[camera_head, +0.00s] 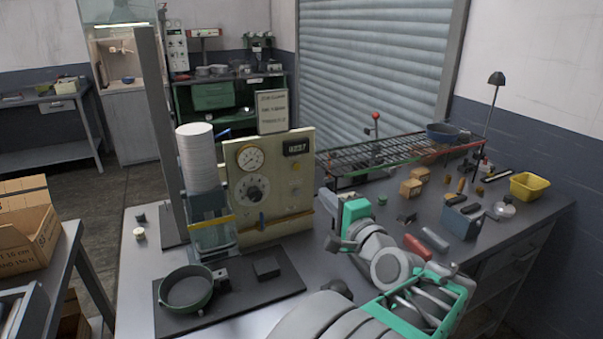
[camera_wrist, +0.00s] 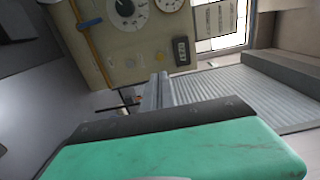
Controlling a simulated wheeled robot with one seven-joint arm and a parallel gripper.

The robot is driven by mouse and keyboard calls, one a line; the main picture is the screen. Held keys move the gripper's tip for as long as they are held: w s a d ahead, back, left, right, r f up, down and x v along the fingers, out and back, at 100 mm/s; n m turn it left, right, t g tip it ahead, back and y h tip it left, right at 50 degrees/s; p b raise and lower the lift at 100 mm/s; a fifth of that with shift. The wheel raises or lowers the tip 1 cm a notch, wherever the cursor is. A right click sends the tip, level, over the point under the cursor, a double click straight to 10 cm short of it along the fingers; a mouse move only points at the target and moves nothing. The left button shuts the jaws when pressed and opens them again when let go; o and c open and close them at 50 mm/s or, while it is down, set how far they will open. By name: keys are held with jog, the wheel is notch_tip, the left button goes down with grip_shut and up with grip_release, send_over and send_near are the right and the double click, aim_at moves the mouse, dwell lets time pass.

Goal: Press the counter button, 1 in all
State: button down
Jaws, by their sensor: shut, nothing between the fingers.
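The cream instrument panel (camera_head: 270,215) stands upright on the bench, with a dark counter display (camera_head: 298,148) at its upper right. The display also shows in the wrist view (camera_wrist: 181,50), where the panel appears turned on its side. In the wrist view my gripper's green and black body (camera_wrist: 165,115) fills the lower part.
A column of white discs (camera_head: 196,155) stands left of the panel. A green pan (camera_head: 187,288) rests on the dark mat (camera_head: 235,308) in front. A wire rack (camera_head: 400,158), wooden blocks and a yellow bin (camera_head: 530,187) occupy the right side.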

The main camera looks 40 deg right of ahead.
aim_at(297, 168)
jog(key=p+x, duration=0.3)
jog(key=x, duration=1)
jog(key=shift+w+d, duration=0.1)
jog(key=shift+w, duration=0.1)
